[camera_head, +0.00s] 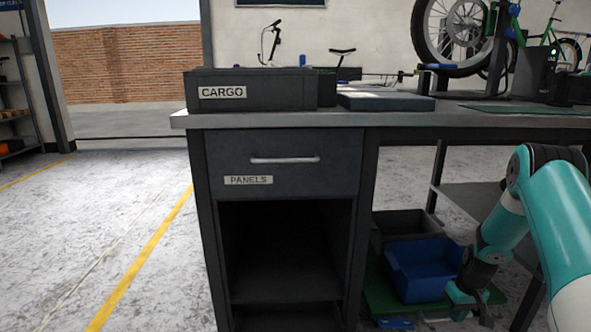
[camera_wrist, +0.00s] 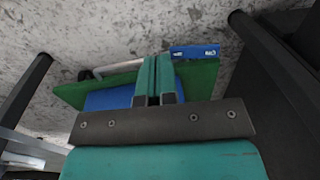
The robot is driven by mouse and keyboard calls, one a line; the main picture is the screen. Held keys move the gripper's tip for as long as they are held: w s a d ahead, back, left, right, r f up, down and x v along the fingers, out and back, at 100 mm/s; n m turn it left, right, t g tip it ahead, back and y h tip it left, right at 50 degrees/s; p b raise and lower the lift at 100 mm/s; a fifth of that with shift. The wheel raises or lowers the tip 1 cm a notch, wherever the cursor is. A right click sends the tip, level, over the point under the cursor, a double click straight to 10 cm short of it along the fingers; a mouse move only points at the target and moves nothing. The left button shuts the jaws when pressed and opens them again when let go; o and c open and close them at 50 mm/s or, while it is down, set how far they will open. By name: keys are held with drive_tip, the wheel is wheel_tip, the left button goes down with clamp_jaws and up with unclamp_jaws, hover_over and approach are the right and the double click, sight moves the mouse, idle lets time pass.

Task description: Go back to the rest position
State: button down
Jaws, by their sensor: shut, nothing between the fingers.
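My gripper (camera_head: 468,303) hangs low at the right of the head view, at the end of my teal and white arm. It is in front of the blue bin (camera_head: 423,272), below the bench top. In the wrist view my gripper (camera_wrist: 154,72) has its two teal fingers side by side, shut and empty. Beyond the fingers lie a green panel (camera_wrist: 203,82), a blue surface (camera_wrist: 108,99) and a small blue piece (camera_wrist: 194,52). I cannot tell whether the fingers touch any of them.
The workbench (camera_head: 268,121) carries a CARGO box (camera_head: 260,92) and a grey-blue slab (camera_head: 385,103). Below are a shut PANELS drawer (camera_head: 285,165), an open cabinet and a dark bin (camera_head: 404,226). Bench legs stand near my arm. The floor (camera_head: 85,225) at left is clear.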

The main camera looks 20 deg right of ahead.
drive_tip(key=w+a+r+n+t+y+p, duration=0.1)
drive_tip(key=w+a+r+n, duration=0.1)
drive_tip(key=a+r, duration=1)
drive_tip(key=w+a+r+n+p, duration=0.1)
drive_tip(key=w+a+r+n, duration=0.1)
drive_tip(key=a+r, duration=0.95)
drive_tip(key=s+a+r+n+y, duration=0.1)
drive_tip(key=s+a+r+n, duration=0.1)
drive_tip(key=s+a+r, duration=0.55)
drive_tip(key=s+a+r+n+g+y+p, duration=0.1)
drive_tip(key=s+a+r+n, duration=0.1)
drive_tip(key=s+a+r, duration=0.5)
drive_tip(key=s+a+r+n+p, duration=0.15)
drive_tip(key=s+a, duration=0.35)
drive_tip(key=s, duration=0.5)
wheel_tip(320, 180, up, 38)
drive_tip(key=p, duration=3.7)
drive_tip(key=shift+f, duration=0.15)
